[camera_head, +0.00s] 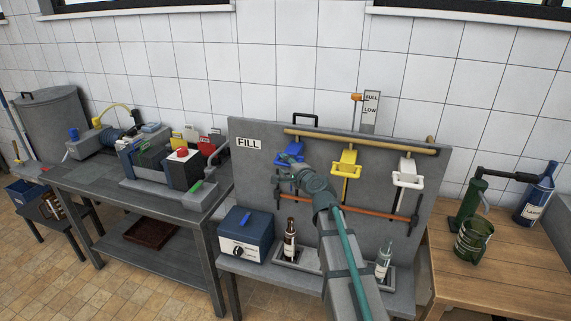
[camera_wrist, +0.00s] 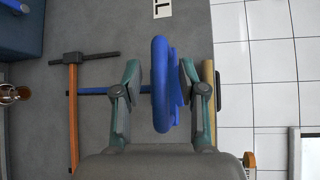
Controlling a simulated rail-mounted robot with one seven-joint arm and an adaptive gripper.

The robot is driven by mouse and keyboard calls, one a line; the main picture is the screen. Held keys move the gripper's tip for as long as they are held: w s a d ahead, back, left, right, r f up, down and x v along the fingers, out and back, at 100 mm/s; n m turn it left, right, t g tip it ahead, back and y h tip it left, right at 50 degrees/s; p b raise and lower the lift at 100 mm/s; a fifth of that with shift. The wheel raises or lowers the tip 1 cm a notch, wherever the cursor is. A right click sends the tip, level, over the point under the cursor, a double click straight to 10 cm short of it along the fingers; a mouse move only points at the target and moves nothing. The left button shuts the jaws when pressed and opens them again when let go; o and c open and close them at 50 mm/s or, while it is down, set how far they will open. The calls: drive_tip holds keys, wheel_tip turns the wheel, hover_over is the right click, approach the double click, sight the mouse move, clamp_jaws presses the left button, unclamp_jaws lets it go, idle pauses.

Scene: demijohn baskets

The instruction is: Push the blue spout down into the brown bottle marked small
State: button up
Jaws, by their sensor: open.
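The blue spout (camera_head: 289,152) sits high on the grey panel, left of a yellow and a white one. In the wrist view the blue spout (camera_wrist: 162,85) lies between the fingers of my gripper (camera_wrist: 159,72), which is open with a gap on the left finger's side; contact on the right is hard to judge. In the head view my gripper (camera_head: 293,168) is at the blue spout and partly covers it. The brown bottle (camera_head: 290,240) stands upright on the bench shelf, below the spout. Its marking is too small to read.
The yellow spout (camera_head: 346,170) and white spout (camera_head: 407,174) hang to the right. An orange bar (camera_head: 350,208) crosses below them. A blue box (camera_head: 246,236) stands left of the brown bottle, and a clear bottle (camera_head: 383,262) stands to its right beyond my arm.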

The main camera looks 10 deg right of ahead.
drive_tip(key=shift+w, duration=0.1)
clamp_jaws()
drive_tip(key=shift+f, duration=0.15)
idle(0.3)
wheel_tip(320, 180, down, 22)
drive_tip(key=b, duration=2)
drive_tip(key=shift+b, duration=0.4)
drive_tip(key=shift+f, duration=0.1)
drive_tip(key=shift+c, duration=0.3)
unclamp_jaws()
drive_tip(key=shift+f, duration=0.1)
drive_tip(key=shift+o, duration=0.3)
